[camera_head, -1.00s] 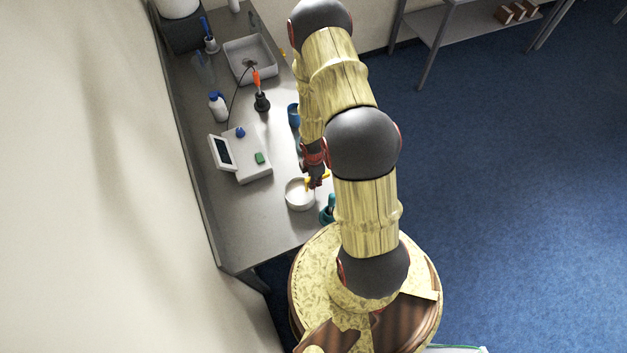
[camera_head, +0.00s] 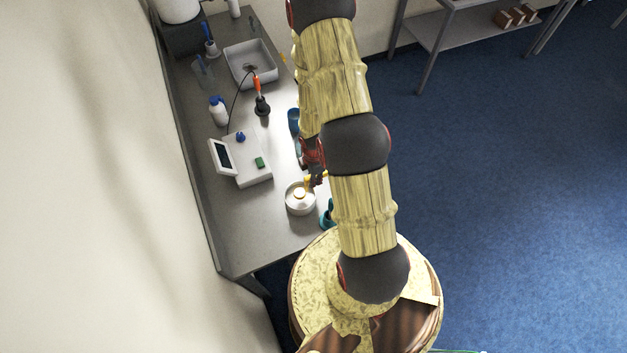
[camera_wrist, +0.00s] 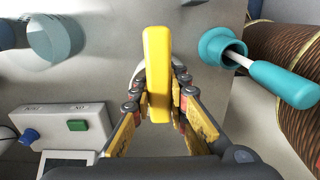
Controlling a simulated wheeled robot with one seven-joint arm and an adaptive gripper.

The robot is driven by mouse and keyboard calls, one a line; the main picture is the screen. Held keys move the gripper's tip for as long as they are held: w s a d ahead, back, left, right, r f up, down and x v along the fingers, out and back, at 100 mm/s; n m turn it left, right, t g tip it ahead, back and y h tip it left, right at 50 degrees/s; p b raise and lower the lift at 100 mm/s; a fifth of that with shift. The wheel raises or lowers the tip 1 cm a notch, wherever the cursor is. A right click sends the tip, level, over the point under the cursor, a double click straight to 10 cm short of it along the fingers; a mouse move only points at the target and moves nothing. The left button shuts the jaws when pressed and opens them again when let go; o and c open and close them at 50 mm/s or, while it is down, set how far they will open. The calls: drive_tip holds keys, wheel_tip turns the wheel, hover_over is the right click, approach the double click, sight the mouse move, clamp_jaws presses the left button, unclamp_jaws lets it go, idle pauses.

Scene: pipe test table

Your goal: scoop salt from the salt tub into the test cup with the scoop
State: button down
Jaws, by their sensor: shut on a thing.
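My gripper (camera_head: 317,180) is shut on the yellow handle of the scoop (camera_wrist: 158,75), which stands out between the fingers in the wrist view. The white round salt tub (camera_head: 290,206) is on the table just left of my gripper in the head view. In the wrist view, the handle and fingers hide most of the tub. A see-through teal cup (camera_wrist: 55,38) stands at upper left there and may be the test cup.
A teal holder (camera_wrist: 224,46) with a teal-handled tool stands close to the tub. A scale-like device (camera_head: 250,172) with a screen and green button is nearby. A blue cup (camera_head: 293,121), a white bottle (camera_head: 218,111) and a grey tray (camera_head: 250,65) are farther along the table.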

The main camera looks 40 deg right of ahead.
idle(0.3)
drive_tip(key=b, duration=0.2)
drive_tip(key=shift+w+f+b, duration=0.2)
drive_tip(key=shift+w+b, duration=0.05)
drive_tip(key=shift+b, duration=0.7)
drive_tip(key=b, duration=0.3)
drive_tip(key=shift+w+r+h, duration=0.15)
drive_tip(key=shift+w+h, duration=0.05)
drive_tip(key=shift+h, duration=0.1)
drive_tip(key=b, duration=0.6)
drive_tip(key=shift+s+a+r+h, duration=0.1)
drive_tip(key=shift+a+h, duration=0.1)
drive_tip(key=shift+h, duration=0.1)
drive_tip(key=shift+s+a+b, duration=0.15)
drive_tip(key=shift+s+b, duration=0.05)
drive_tip(key=shift+b, duration=0.95)
drive_tip(key=shift+r, duration=0.2)
drive_tip(key=shift+s+r+p, duration=0.15)
drive_tip(key=shift+r+p, duration=0.1)
drive_tip(key=shift+p, duration=0.65)
drive_tip(key=shift+p, duration=0.6)
